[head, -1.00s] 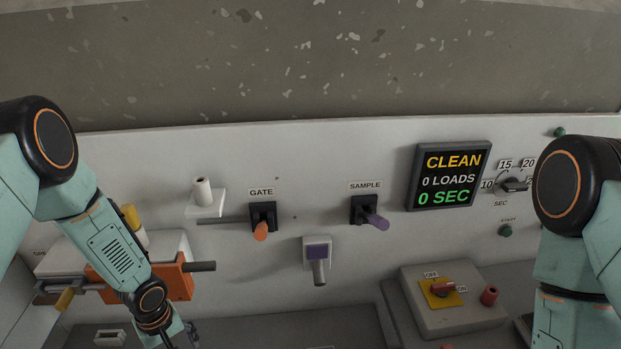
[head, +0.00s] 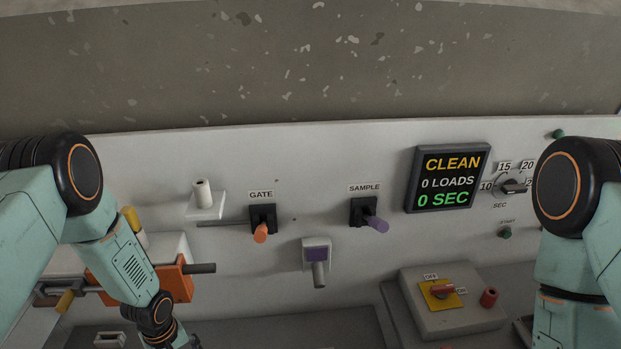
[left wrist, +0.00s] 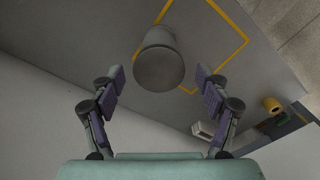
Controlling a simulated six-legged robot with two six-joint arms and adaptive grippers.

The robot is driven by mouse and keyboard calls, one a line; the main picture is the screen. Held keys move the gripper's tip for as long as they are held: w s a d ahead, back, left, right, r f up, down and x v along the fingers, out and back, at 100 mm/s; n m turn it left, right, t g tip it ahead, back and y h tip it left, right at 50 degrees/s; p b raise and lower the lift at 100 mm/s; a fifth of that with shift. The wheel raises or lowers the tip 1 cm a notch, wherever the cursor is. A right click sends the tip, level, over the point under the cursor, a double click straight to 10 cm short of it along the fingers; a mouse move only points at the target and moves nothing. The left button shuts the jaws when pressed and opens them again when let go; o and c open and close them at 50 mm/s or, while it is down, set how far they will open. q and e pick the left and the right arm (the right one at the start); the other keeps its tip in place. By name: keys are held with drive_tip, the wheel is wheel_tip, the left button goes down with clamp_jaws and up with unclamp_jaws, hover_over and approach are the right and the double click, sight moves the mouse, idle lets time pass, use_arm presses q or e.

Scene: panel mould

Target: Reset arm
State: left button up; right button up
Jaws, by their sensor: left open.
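My left gripper (left wrist: 160,85) is open in the left wrist view, its two fingers spread apart. A grey cylindrical thing (left wrist: 160,62) shows beyond and between the fingertips; I cannot tell how far off it is, and nothing is gripped. In the head view my left arm comes in at the lower left, and only a small part of its gripper (head: 190,343) shows at the bottom edge. My right arm stands at the right edge, and its gripper is out of the picture.
The panel carries an orange GATE lever (head: 261,233), a purple SAMPLE lever (head: 377,224) and a display (head: 449,177) reading CLEAN, 0 LOADS, 0 SEC. An orange block (head: 177,281) sits behind my left arm. A switch box (head: 459,318) stands at lower right.

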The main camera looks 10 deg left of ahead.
use_arm(q)
drive_tip(key=shift+f, duration=1.55)
wheel_tip(320, 180, down, 3)
drive_tip(key=shift+r+b, duration=0.1)
drive_tip(key=shift+b, duration=1.05)
wheel_tip(320, 180, up, 3)
drive_tip(key=shift+w+r+p, duration=0.1)
drive_tip(key=shift+w+p, duration=0.05)
drive_tip(key=shift+p, duration=1.1)
drive_tip(key=shift+s+r, duration=0.2)
drive_tip(key=shift+r, duration=0.7)
drive_tip(key=shift+w+r, duration=0.2)
drive_tip(key=shift+r, duration=0.8)
drive_tip(key=shift+s+r, duration=0.2)
drive_tip(key=shift+r, duration=1.15)
drive_tip(key=shift+w+r, duration=0.1)
drive_tip(key=shift+r, duration=0.2)
